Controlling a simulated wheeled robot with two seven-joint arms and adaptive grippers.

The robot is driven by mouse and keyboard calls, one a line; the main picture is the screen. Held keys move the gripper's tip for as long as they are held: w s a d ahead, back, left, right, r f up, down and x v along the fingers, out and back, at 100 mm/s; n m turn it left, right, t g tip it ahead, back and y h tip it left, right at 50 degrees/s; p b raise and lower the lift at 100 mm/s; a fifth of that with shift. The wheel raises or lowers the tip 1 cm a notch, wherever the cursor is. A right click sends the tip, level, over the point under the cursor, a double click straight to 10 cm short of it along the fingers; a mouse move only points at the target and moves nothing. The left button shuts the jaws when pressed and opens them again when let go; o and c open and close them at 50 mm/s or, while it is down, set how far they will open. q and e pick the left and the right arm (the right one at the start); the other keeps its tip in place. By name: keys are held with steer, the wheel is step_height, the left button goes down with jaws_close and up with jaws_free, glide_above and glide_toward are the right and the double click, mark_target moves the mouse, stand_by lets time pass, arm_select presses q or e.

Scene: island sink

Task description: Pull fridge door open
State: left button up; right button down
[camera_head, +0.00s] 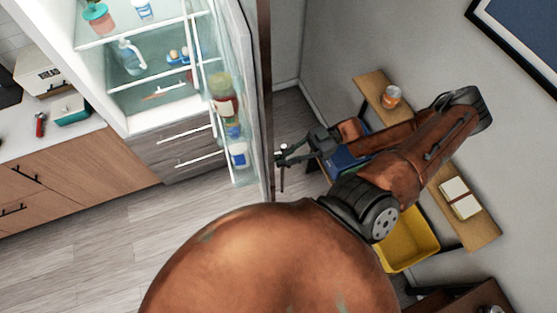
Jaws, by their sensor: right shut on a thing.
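The fridge (112,90) stands at the upper left with its inside and shelves showing. Its door (267,95) is open and swung out toward me, seen almost edge-on, with bottles in the racks on its inner side. My right gripper (281,160) is at the outer side of the door, shut on the thin dark door handle (282,182). The fingers hide part of the handle. My right arm reaches in from the right. My left gripper is not in view.
A wooden shelf (480,228) with a jar (391,96) and a book (459,198) runs along the right wall. A yellow bin (408,240) sits near my right arm. Counter and cabinets (75,170) are at left. The floor (120,228) before the fridge is clear.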

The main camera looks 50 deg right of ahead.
steer(key=shift+r, duration=0.15)
steer(key=c, duration=2.3)
jaws_free()
steer(key=shift+o, duration=0.2)
steer(key=shift+d, duration=0.2)
steer(key=v, duration=1.1)
steer(key=shift+d, duration=0.35)
steer(key=shift+s, duration=0.1)
